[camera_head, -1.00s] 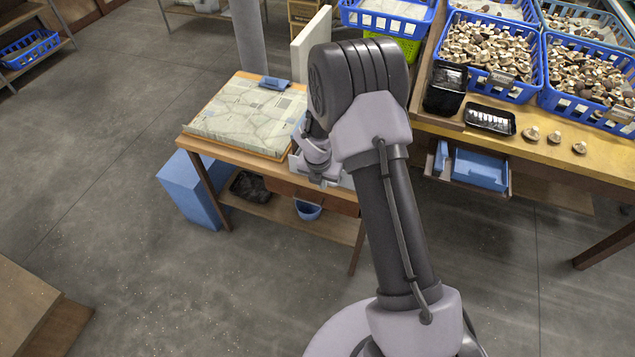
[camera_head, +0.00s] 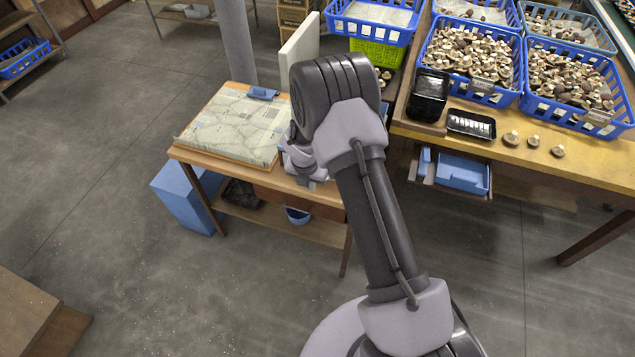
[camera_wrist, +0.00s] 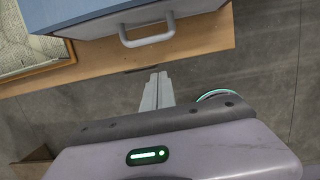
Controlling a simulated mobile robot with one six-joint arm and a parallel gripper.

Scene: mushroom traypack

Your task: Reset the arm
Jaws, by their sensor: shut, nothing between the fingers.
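My gripper (camera_wrist: 157,90) shows in the wrist view with its two pale fingers together and nothing between them. It hangs over grey floor, just off the edge of a wooden table (camera_wrist: 205,35). A blue-grey box or drawer front with a grey handle (camera_wrist: 147,32) sits on that table, above the fingertips in the picture and apart from them. In the head view my arm is folded in the middle. Its wrist is by the right side of the small wooden table (camera_head: 182,155), and the fingers cannot be made out there.
A patterned board (camera_head: 235,125) lies on the small table. At right, a work table (camera_head: 590,165) holds blue crates of mushrooms (camera_head: 520,90), a stack of black trays (camera_head: 428,95), a single black tray (camera_head: 470,124) and 3 loose mushrooms (camera_head: 533,141). A blue block (camera_head: 180,195) stands on the floor.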

